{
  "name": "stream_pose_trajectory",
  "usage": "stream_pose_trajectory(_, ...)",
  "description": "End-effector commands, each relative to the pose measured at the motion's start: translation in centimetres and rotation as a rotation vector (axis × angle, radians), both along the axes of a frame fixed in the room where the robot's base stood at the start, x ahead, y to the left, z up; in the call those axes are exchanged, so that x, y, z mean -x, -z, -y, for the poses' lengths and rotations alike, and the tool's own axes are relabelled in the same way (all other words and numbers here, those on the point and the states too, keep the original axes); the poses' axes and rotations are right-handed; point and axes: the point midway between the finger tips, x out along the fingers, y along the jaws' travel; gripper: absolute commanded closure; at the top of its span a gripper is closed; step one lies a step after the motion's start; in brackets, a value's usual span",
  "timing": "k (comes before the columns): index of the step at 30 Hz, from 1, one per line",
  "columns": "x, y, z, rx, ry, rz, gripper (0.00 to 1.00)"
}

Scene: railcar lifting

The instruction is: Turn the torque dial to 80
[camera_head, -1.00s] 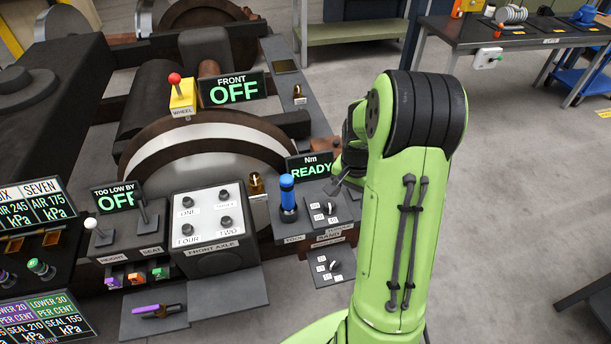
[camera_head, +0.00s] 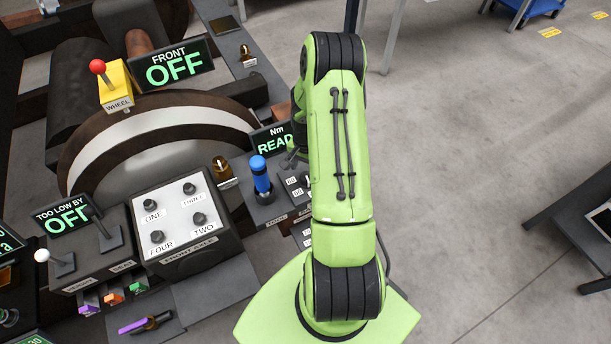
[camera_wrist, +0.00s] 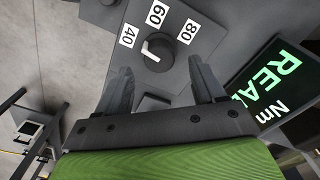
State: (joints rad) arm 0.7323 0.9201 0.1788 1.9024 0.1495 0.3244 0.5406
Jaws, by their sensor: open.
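The torque dial (camera_wrist: 158,47) is a small dark round knob with a white pointer mark, on a grey panel in the wrist view. White labels 40 (camera_wrist: 128,35), 60 (camera_wrist: 157,14) and 80 (camera_wrist: 187,31) stand around it. The white mark lies on the knob's left side, nearer the 40 than the 80; its exact reading is hard to tell. My gripper (camera_wrist: 158,76) is open, its fingers apart on either side below the knob in the picture and not closed on it.
The Nm display (camera_head: 272,139) is partly hidden by my arm and reads READY as far as seen. A blue-handled lever (camera_head: 260,175) stands left of the dial panel. The FRONT AXLE box (camera_head: 190,215) is further left. Open floor lies right of my arm.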

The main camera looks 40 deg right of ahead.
Motion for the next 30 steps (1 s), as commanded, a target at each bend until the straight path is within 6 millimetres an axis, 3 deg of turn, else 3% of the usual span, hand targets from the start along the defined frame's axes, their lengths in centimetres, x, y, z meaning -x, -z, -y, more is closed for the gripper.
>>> stream_pose_trajectory(1, 0.0, 1.5, -0.1, -0.002, 0.0, -0.002, 0.31)
stream_pose_trajectory(6, 0.0, 4.2, 0.0, -0.001, -0.001, -0.001, 0.31)
stream_pose_trajectory(17, 0.0, 5.0, 0.0, 0.002, -0.001, 0.002, 0.33)
stream_pose_trajectory(27, 0.0, 4.9, 0.0, 0.001, -0.001, 0.0, 0.85)
stream_pose_trajectory(30, 0.0, 4.9, 0.0, 0.001, 0.0, 0.001, 0.87)
